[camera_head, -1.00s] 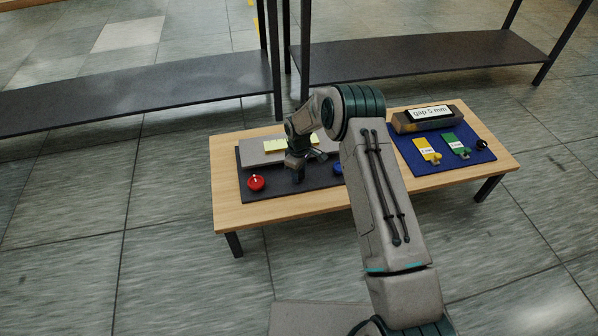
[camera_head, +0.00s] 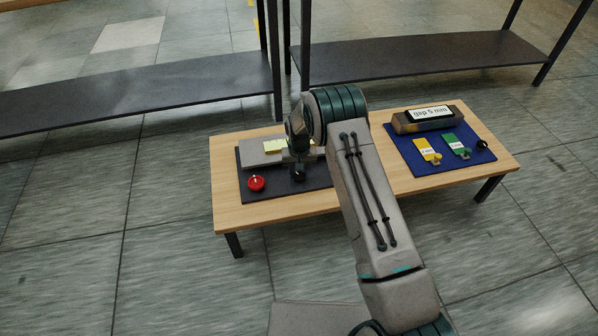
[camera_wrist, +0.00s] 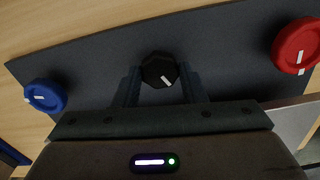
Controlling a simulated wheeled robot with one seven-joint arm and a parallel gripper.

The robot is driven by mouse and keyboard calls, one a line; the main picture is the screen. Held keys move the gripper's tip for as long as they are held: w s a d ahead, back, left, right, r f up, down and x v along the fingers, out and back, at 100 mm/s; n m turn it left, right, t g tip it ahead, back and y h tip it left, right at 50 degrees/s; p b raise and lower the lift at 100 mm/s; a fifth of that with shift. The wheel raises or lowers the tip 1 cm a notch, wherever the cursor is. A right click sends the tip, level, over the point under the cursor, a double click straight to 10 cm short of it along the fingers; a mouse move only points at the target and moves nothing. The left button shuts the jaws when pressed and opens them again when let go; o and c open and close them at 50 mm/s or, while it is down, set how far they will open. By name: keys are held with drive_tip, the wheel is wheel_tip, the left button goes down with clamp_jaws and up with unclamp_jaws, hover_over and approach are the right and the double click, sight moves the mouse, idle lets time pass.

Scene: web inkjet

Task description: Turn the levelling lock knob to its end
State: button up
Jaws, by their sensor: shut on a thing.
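A black faceted knob (camera_wrist: 158,68) with a white pointer mark stands on a dark grey plate (camera_wrist: 215,55). My gripper (camera_wrist: 158,80) is shut on this knob, with one finger on each side. The mark points to the lower right in the wrist view. In the head view my gripper (camera_head: 298,166) is low over the plate, with the black knob (camera_head: 299,177) just below it. A red knob (camera_head: 256,183) sits to its left there, and at the right in the wrist view. A blue knob (camera_wrist: 44,96) is at the left in the wrist view; my arm hides it in the head view.
A wooden table (camera_head: 228,203) carries the plate. A grey block with a yellow note (camera_head: 274,146) lies behind the knobs. Dark shelves (camera_head: 420,58) stand behind.

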sight(299, 174)
drive_tip(key=m, duration=0.5)
drive_tip(key=shift+a, duration=0.1)
idle(0.5)
drive_tip(key=o, duration=1)
drive_tip(key=shift+r, duration=0.1)
wheel_tip(299, 174, up, 14)
drive_tip(key=p, duration=0.4)
drive_tip(key=shift+f, duration=0.2)
